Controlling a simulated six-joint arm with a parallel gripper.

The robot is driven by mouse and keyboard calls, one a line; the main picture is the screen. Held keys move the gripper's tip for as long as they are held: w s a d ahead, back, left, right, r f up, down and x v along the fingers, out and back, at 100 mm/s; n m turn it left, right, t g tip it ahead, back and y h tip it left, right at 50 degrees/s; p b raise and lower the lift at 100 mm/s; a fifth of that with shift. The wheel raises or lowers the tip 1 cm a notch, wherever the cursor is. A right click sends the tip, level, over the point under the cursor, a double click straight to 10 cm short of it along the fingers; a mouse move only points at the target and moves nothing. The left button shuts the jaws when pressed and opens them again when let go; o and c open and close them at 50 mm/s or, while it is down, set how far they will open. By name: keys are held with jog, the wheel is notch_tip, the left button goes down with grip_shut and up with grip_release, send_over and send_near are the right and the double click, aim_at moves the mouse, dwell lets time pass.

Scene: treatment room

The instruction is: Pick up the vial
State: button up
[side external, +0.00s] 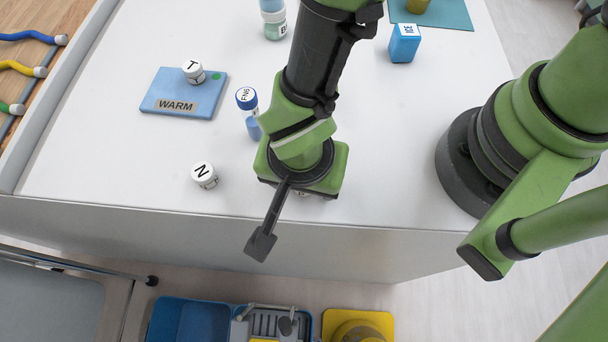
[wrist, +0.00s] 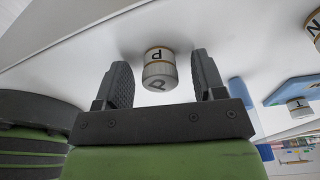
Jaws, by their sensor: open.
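A white vial marked P (wrist: 159,56) with a gold band shows in the wrist view, between the two fingers of my gripper (wrist: 161,66). My gripper is open, with a gap on each side of this vial. In the side external view my wrist hides nearly all of it at the table's front edge. A vial marked N (side external: 204,175) stands on the table to the left of my gripper, and shows at the right edge of the wrist view (wrist: 314,28). A vial marked T (side external: 194,72) stands on the blue WARM pad (side external: 153,103).
A blue-capped tube (side external: 247,98) stands close left of my arm. A blue ICE box (side external: 404,43) and a pale green jar (side external: 275,25) stand farther back. The white table (side external: 100,165) is bare around the N vial. Blue bins (side external: 190,320) sit below the front edge.

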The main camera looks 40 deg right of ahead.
jog(key=c, duration=1)
jog(key=shift+r, duration=0.1)
